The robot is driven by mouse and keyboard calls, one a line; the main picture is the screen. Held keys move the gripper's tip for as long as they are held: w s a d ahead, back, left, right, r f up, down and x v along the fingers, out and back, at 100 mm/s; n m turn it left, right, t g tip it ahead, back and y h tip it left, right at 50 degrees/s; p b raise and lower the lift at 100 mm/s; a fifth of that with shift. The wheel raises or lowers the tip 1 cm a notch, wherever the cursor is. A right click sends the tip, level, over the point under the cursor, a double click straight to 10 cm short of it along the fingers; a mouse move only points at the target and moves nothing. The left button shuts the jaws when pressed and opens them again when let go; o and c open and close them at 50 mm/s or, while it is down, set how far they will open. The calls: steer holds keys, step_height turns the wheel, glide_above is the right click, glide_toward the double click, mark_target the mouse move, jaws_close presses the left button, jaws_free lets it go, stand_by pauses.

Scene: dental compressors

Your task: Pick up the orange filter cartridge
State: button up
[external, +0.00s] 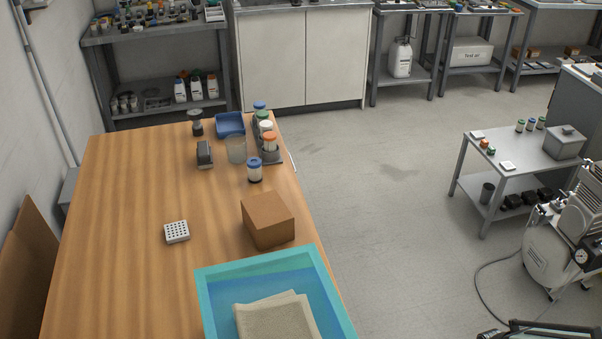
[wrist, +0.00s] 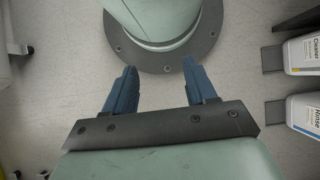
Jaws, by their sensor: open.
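An orange-topped white filter cartridge (external: 270,142) stands upright in a dark rack (external: 272,157) near the right edge of the wooden table. White-, green- and blue-topped cartridges stand behind it in a row. A separate blue-topped cartridge (external: 255,170) stands just in front of the rack. In the wrist view my gripper (wrist: 160,68) has its two blue fingers apart with nothing between them. It points down at the round foot of my own base on the floor. The orange cartridge is not in the wrist view, and my gripper is not visible in the external view.
On the table (external: 120,230) are a clear beaker (external: 236,149), a blue tray (external: 230,124), a brown box (external: 267,219), a white perforated block (external: 177,232) and a teal bin (external: 335,290) holding cloth. A small orange-topped item (external: 485,144) sits on the cart. Bottles (wrist: 303,52) flank the wrist view's right.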

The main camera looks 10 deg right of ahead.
steer(key=w+a+r+n+t, duration=0.1)
steer(key=w+a+r+t, duration=0.15)
steer(key=w, duration=1.05)
steer(key=w+a+r+t, duration=0.2)
steer(key=w+a+r, duration=0.1)
steer(key=w, duration=1)
steer(key=m+t+y, duration=0.2)
steer(key=m+y, duration=1.6)
steer(key=m, duration=0.1)
glide_toward(270, 146)
steer(key=a, duration=0.3)
steer(key=w+a, duration=0.1)
steer(key=a, duration=0.7)
steer(key=shift+w+a+r, duration=0.25)
steer(key=shift+w+r, duration=0.15)
